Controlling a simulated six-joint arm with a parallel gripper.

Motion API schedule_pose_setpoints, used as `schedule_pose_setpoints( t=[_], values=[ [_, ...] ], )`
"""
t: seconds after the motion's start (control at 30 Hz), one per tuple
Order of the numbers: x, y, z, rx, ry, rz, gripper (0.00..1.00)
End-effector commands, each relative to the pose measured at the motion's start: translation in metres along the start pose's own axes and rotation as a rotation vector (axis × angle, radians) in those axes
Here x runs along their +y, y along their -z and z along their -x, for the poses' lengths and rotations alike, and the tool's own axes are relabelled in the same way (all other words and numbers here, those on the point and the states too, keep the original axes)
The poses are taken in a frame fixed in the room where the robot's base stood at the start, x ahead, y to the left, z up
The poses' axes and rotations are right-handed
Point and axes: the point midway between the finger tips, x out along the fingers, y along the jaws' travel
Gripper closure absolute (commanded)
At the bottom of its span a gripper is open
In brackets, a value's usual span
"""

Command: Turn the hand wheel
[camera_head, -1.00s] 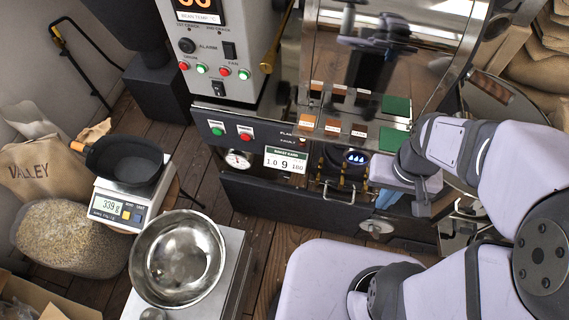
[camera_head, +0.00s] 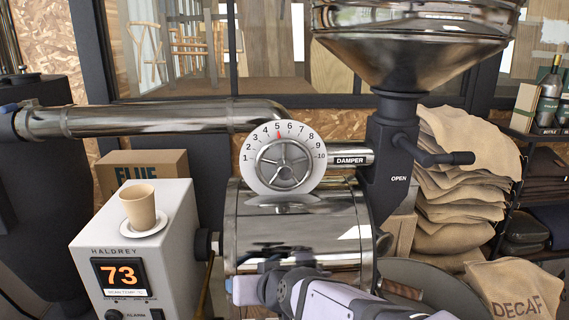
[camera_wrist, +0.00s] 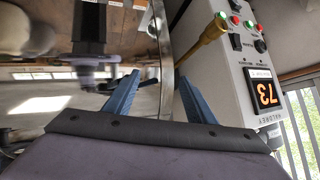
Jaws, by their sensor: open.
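The hand wheel (camera_head: 284,163) is a grey spoked wheel in the middle of a white dial (camera_head: 252,169) numbered 1 to 10. A red mark sits near the 5. It stands above the polished drum, beside a bar labelled DAMPER (camera_head: 351,160). My arm shows at the bottom of the head view, in front of the drum and below the wheel, clear of it. In the wrist view my gripper (camera_wrist: 158,98) is open, its two blue fingers apart. A shiny metal edge shows between them. I cannot make out the wheel in the wrist view.
The polished drum (camera_head: 296,220) lies below the wheel. A metal pipe (camera_head: 150,120) runs left. A hopper (camera_head: 415,45) and a black lever (camera_head: 435,156) marked OPEN stand right. A cup (camera_head: 139,206) stands on the control box (camera_head: 165,245), which reads 73.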

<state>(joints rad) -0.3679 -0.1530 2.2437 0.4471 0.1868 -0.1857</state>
Motion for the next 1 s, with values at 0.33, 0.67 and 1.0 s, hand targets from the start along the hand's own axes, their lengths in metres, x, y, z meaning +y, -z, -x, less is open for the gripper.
schedule_pose_setpoints(
  t=[0.33, 0.67, 1.0],
  values=[
    [0.039, 0.175, 0.063, 0.631, -0.214, 0.043, 0.50],
    [0.057, 0.197, 0.088, 0.731, -0.361, 0.189, 0.50],
    [0.060, 0.206, 0.079, 0.727, -0.362, 0.193, 0.50]
  ],
)
